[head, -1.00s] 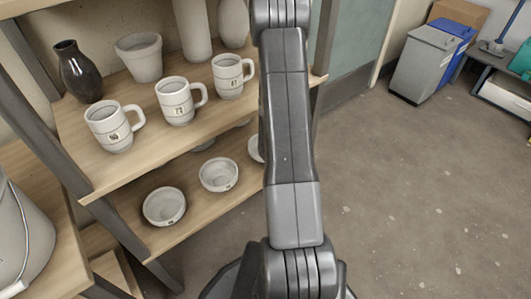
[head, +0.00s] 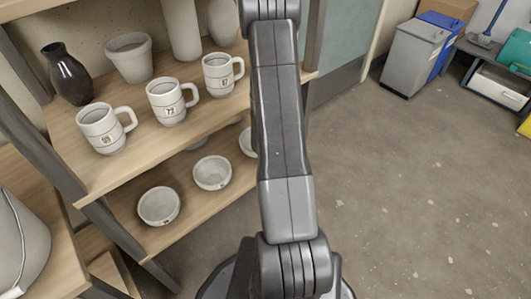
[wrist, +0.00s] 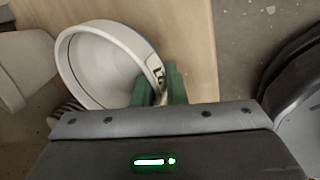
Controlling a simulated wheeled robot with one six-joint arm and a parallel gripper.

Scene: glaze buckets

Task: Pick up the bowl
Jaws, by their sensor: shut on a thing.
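In the wrist view a pale bowl (wrist: 96,62) with a dark mark on its wall is tilted in the picture. My gripper (wrist: 165,84), with green fingers, is shut on the bowl's rim beside that mark. In the head view my arm hides the gripper. On the lower shelf there, a left bowl (head: 158,206) and a middle bowl (head: 212,173) stand clear, and a third bowl (head: 246,142) is partly hidden behind my arm. I cannot tell for sure which one is held.
Several mugs (head: 165,102), a dark vase (head: 67,75) and a pot (head: 129,58) stand on the shelf above (head: 95,170). A bucket (head: 22,240) is at lower left. Another pale vessel (wrist: 22,72) is close left in the wrist view. The floor right is open.

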